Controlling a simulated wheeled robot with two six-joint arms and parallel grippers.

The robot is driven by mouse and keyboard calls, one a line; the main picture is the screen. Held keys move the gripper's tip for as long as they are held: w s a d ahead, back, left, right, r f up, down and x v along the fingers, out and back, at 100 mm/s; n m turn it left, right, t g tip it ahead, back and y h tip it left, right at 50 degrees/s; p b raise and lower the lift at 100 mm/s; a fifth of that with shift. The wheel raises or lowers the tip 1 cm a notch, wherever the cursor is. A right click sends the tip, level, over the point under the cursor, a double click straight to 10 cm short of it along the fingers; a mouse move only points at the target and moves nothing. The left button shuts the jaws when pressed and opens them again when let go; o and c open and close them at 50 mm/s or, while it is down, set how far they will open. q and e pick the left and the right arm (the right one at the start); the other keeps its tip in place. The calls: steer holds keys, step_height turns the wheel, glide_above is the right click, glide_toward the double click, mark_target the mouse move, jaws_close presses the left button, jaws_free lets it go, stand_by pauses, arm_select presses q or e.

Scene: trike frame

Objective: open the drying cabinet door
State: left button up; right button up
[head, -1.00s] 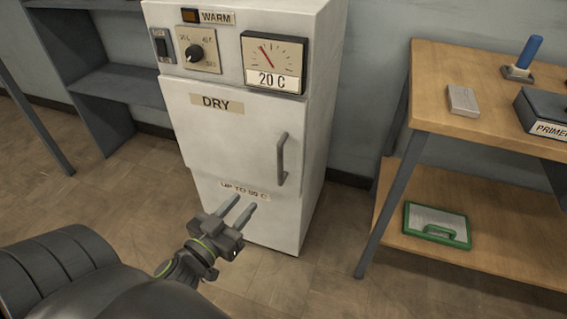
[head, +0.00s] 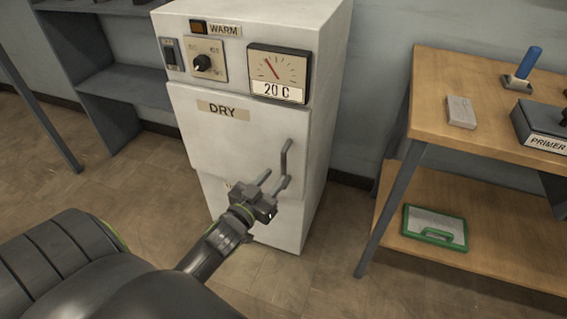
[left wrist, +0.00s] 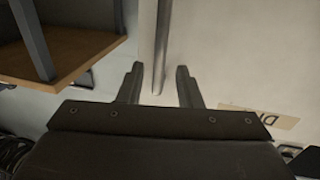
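The white drying cabinet (head: 312,75) stands against the wall. Its door (head: 225,135), labelled DRY, looks closed. The grey vertical door handle (head: 284,155) is on the door's right side. My left gripper (head: 274,178) is open at the lower part of the handle and hides some of it. In the left wrist view the handle (left wrist: 161,45) runs between the two spread fingers (left wrist: 158,75), with a gap visible on each side. How deep the fingers reach around it is hard to tell. My right gripper is not in view.
Dark shelving (head: 125,88) stands to the left. The floor in front of the cabinet is free.

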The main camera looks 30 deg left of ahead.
mark_target(282, 169)
arm_select(q)
steer(key=w, duration=0.5)
steer(key=shift+w+a, duration=0.1)
steer(key=shift+w, duration=0.3)
jaws_close()
